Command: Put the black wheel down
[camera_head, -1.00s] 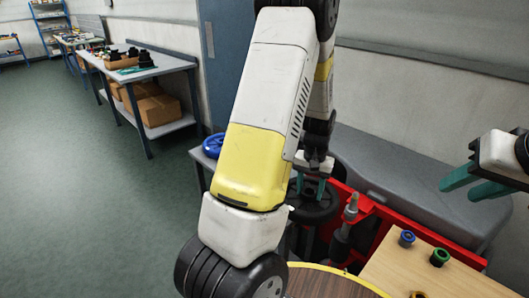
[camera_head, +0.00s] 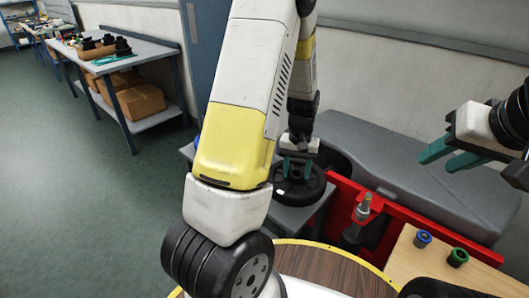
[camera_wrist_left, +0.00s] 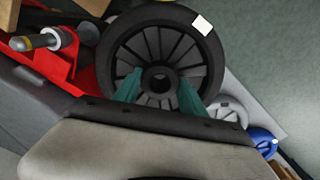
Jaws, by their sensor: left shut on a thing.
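My left gripper (camera_head: 298,172) is shut on the black wheel (camera_head: 309,194), its teal fingers at the hub. The wheel lies roughly flat over a small grey table (camera_head: 293,217); I cannot tell whether it touches the top. In the left wrist view the black wheel (camera_wrist_left: 122,45) shows its spokes and a white patch on the tyre, with the left fingertips (camera_wrist_left: 160,92) beside the hub. My right gripper (camera_head: 452,157) is open and empty at the right.
A grey wheel (camera_wrist_left: 229,112) and a blue wheel (camera_wrist_left: 262,140) lie near the black wheel. A red frame (camera_head: 374,222) with a metal post (camera_head: 359,212) and a grey tank (camera_head: 400,165) are to the right. A wooden board (camera_head: 415,263) holds blue and green rings.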

